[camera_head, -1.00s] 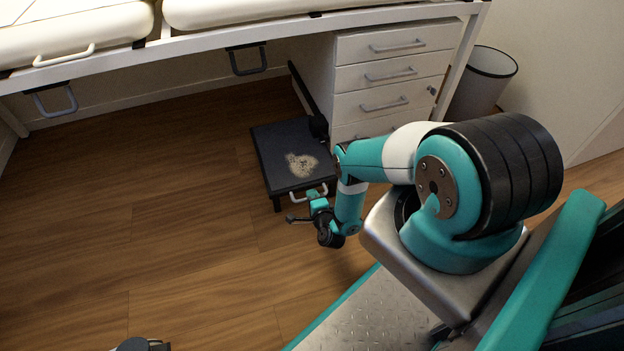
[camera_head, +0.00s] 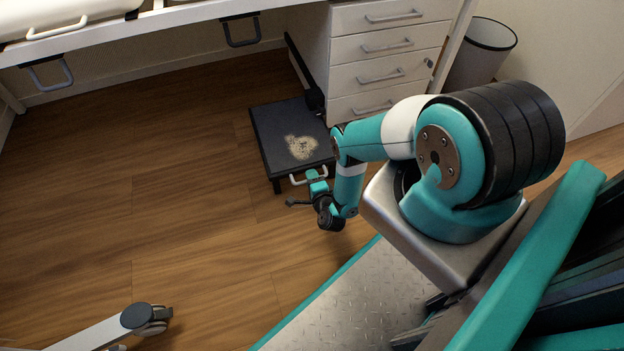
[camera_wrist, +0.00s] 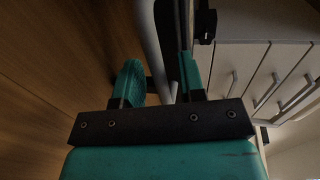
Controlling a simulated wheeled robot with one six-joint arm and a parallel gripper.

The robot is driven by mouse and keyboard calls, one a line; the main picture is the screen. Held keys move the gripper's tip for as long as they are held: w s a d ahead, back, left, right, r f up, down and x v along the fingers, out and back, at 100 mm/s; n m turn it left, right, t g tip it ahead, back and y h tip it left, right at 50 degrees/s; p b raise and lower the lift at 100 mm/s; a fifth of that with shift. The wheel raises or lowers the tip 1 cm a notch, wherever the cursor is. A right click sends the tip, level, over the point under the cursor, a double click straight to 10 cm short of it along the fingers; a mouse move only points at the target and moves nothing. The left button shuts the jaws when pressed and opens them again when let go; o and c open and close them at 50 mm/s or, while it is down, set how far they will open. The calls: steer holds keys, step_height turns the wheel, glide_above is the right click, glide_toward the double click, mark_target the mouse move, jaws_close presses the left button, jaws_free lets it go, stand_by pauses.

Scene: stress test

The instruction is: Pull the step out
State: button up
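The step (camera_head: 270,128) is a low black platform with a pale worn patch on top. It stands on the floor below the bed, beside the drawer cabinet. A light bar handle (camera_head: 296,181) is on its front edge. My gripper (camera_head: 303,188) is low at this front edge, by the handle. In the wrist view, my gripper (camera_wrist: 160,75) has its two teal fingers apart, and the grey handle bar (camera_wrist: 149,40) runs between them. I see gaps beside the bar, so the fingers do not look closed on it. My arm hides the step's right front part.
A white drawer cabinet (camera_head: 390,43) stands behind and right of the step, with a bin (camera_head: 480,58) further right. The bed frame (camera_head: 190,38) runs overhead. A wheeled white leg (camera_head: 100,335) lies at the lower left. The wooden floor left of the step is clear.

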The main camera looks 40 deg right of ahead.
steer(key=p+v, duration=0.8)
steer(key=v, duration=0.9)
steer(key=shift+s, duration=0.2)
steer(key=shift+a, duration=0.15)
